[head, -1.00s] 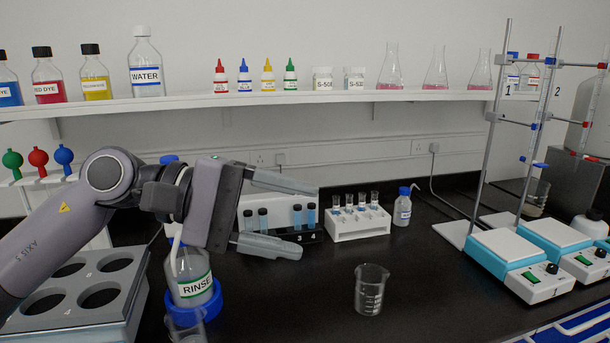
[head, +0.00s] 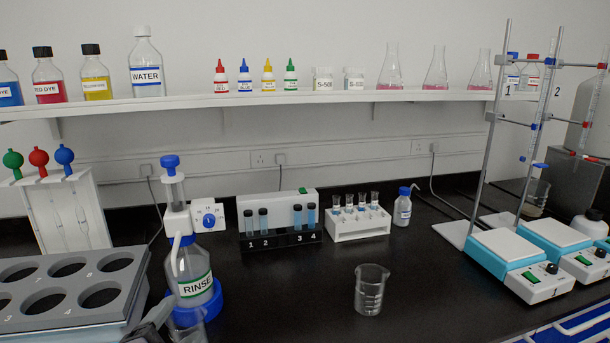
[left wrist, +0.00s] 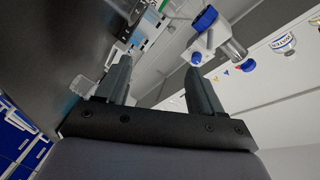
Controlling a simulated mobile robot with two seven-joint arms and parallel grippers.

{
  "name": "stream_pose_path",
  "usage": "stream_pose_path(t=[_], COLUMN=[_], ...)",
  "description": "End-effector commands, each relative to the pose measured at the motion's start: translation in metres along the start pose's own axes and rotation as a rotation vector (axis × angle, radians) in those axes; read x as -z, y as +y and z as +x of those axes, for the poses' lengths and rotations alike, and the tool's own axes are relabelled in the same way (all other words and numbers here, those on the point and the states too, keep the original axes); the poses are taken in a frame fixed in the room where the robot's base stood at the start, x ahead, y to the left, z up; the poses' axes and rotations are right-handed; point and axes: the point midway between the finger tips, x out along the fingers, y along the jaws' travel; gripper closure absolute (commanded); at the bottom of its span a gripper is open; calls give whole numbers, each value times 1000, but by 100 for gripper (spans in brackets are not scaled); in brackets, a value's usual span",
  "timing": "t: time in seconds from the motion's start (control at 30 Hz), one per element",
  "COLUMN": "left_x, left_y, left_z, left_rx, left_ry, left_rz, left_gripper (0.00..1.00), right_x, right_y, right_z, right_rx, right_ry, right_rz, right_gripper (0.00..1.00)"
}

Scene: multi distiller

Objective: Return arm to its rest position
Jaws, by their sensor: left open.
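My left gripper (left wrist: 158,68) shows in the left wrist view with its two dark fingers apart and nothing between them. In the head view only a small part of the left gripper (head: 152,325) shows at the bottom edge, by the left tray and in front of the RINSE bottle (head: 195,275). The rest of the left arm is out of the head view. The dispenser's blue cap (left wrist: 205,18) shows beyond the fingers in the left wrist view. My right gripper is in neither view.
The grey tray with round holes (head: 70,318) stands at left. A glass beaker (head: 370,290), a vial rack (head: 280,240) and a white tube rack (head: 358,228) stand on the black bench. Hotplates (head: 520,265) with stands are at right. The bench around the beaker is clear.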

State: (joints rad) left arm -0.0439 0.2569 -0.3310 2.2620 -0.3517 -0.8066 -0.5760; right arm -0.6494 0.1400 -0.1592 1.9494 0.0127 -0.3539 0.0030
Motion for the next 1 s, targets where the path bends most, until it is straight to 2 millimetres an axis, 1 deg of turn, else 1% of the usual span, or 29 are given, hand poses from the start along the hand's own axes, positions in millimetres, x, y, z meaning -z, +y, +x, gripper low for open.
stream_pose_path(t=[0.03, 0.07, 0.1, 0.17, 0.2, 0.27, 0.3, 0.4, 0.5, 0.63, 1.0], left_x=[-22, -34, -49, -67, -76, -88, -94, -106, -114, -121, -127], left_y=[26, 40, 58, 83, 97, 115, 126, 148, 165, 182, 213], left_z=[-14, -23, -36, -57, -72, -92, -106, -138, -170, -212, -169], left_rx=[-95, -148, -215, -302, -352, -415, -453, -530, -595, -670, -589], left_ry=[-89, -144, -219, -326, -391, -484, -541, -674, -800, -963, -780], left_rz=[-117, -187, -275, -393, -459, -546, -595, -700, -789, -885, -924], left_gripper=[33, 33, 33, 33, 33, 33, 33, 33, 33, 33, 33], right_x=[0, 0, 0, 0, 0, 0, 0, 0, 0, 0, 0], right_y=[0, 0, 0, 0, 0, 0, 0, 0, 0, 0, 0], right_z=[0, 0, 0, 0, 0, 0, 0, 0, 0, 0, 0], right_rx=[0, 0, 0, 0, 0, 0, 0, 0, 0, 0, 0], right_ry=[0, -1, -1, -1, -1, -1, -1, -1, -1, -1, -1], right_rz=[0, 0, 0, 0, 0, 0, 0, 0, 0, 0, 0], right_gripper=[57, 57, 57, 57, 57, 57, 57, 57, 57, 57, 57])
